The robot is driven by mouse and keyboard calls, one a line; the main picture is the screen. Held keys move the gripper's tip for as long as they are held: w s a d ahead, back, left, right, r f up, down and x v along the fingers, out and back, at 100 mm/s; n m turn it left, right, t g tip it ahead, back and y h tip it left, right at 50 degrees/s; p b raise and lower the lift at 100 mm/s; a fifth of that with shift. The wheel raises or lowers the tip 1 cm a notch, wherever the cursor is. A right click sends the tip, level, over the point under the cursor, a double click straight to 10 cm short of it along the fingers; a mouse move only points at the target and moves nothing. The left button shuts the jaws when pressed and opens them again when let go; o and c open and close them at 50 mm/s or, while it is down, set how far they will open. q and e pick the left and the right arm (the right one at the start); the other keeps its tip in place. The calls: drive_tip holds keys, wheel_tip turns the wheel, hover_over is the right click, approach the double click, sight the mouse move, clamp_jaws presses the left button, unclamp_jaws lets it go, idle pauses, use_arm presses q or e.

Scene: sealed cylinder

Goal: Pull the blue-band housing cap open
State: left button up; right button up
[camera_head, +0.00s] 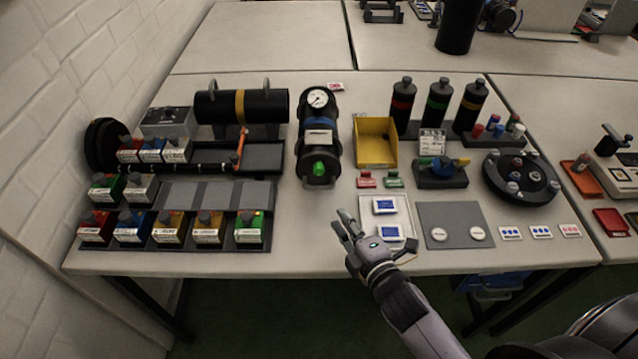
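My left gripper is not in view.
A yellow bin (376,142) stands right of the housing. A white tray (400,212) with blue-marked cards lies beside my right gripper. A yellow-band black cylinder (218,106) and a rack of coloured blocks (180,244) are at left. Table between the rack and gripper is clear.

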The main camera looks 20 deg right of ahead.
approach(320, 186)
drive_tip(key=shift+w+f, duration=0.25)
drive_tip(key=p+x, duration=0.1)
drive_tip(key=x, duration=0.8)
drive_tip(key=shift+f, duration=0.1)
drive_tip(key=shift+w, duration=0.2)
drive_tip(key=shift+a, duration=0.1)
drive_tip(key=shift+c, duration=0.2)
drive_tip(key=shift+f, duration=0.1)
clamp_jaws()
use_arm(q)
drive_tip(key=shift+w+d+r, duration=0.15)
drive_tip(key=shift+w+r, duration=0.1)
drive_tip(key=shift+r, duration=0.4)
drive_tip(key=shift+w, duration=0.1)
